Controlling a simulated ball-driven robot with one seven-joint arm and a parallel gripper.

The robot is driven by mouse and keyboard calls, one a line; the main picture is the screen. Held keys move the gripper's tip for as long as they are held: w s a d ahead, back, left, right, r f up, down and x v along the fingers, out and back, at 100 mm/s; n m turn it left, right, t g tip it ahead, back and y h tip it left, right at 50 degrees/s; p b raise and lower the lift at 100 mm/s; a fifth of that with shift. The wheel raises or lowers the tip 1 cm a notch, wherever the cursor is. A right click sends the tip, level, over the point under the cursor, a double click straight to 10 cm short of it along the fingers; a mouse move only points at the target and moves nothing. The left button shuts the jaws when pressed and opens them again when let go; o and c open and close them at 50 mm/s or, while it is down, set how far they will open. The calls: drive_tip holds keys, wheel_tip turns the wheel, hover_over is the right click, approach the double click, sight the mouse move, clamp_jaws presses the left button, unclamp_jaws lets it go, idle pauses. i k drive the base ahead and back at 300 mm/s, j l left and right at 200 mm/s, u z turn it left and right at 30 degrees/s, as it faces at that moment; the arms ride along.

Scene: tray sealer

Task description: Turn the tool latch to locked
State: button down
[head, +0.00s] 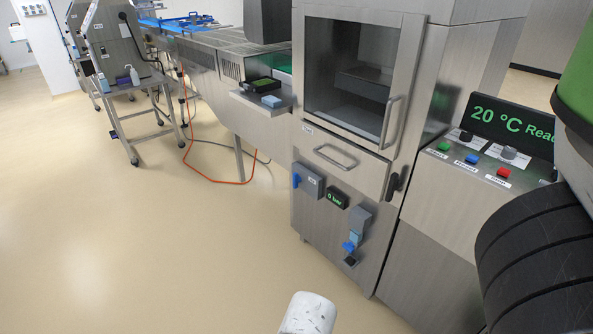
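A small black lever (393,185) sits at the right edge of the sealer's drawer front (340,166), roughly upright. It looks like the tool latch, but no label on it can be read. The drawer has a metal bar handle (336,156) and looks closed. My gripper is not in view. A white rounded part, probably of my own arm, shows at the bottom edge, apart from the machine. Large green and black parts, probably mine too, fill the right edge.
Above the drawer is a glass door (350,70) with a vertical handle (389,123). The control panel (480,172) has green, blue and red buttons under a "20 °C" display (512,123). An orange hose (215,181) lies on the floor. Open floor (120,250) is at left.

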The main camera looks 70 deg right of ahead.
sight(394, 184)
drive_tip(key=z, duration=1.95)
drive_tip(key=k+j+u, duration=0.1)
drive_tip(key=j, duration=0.15)
drive_tip(key=j+u, duration=0.15)
drive_tip(key=j, duration=0.15)
drive_tip(key=k, duration=0.05)
